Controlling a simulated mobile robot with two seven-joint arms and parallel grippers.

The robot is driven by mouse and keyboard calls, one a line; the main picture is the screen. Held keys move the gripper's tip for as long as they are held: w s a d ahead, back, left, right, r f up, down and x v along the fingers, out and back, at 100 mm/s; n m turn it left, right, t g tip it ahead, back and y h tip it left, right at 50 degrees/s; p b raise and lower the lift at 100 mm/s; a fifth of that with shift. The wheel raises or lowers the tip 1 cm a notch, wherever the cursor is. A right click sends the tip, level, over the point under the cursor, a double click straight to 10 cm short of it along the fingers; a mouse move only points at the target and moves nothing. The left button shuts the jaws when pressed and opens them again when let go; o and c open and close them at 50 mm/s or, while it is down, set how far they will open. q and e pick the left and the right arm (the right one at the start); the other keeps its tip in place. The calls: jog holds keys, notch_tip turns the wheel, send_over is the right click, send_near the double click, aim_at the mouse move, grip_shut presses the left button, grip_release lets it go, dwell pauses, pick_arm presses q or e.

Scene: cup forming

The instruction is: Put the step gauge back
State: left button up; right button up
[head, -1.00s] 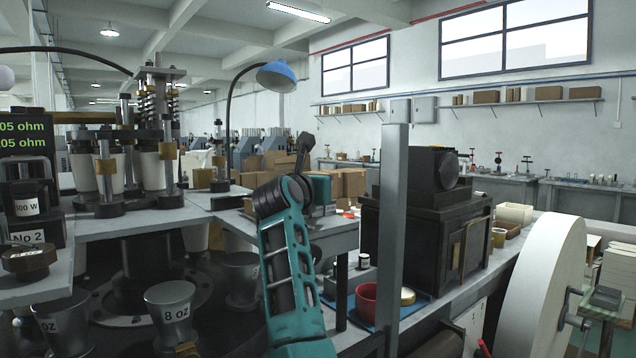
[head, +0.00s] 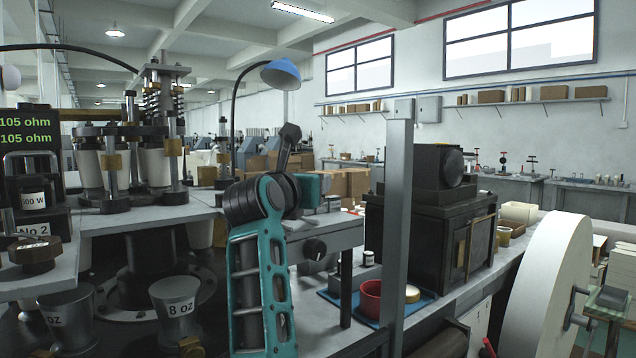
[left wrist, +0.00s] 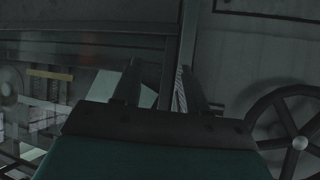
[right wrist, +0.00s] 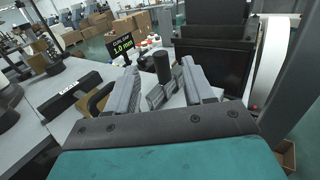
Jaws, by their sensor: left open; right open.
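In the right wrist view, my right gripper (right wrist: 158,68) is open, with its two grey fingers apart. A grey, ridged metal piece (right wrist: 158,97), which looks like the step gauge, shows between the fingers beside a black upright cylinder (right wrist: 161,66). I cannot tell whether the fingers touch it. In the head view, the teal arm stands in front of the bench, and its hand (head: 308,184) hangs over the grey bench top; the fingers are hard to make out. My left gripper (left wrist: 158,88) is open and empty in the dark left wrist view, and out of the head view.
A small display (right wrist: 122,45) reading 1.0 mm and a black labelled block (right wrist: 75,92) stand near the right gripper. A grey post (head: 397,220), a black box machine (head: 425,235) and a red bowl (head: 371,298) are to the right. A handwheel (left wrist: 298,142) is near the left gripper.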

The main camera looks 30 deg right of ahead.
jog(key=v, duration=0.2)
jog(key=shift+s+a, duration=0.55)
jog(key=shift+a, duration=0.1)
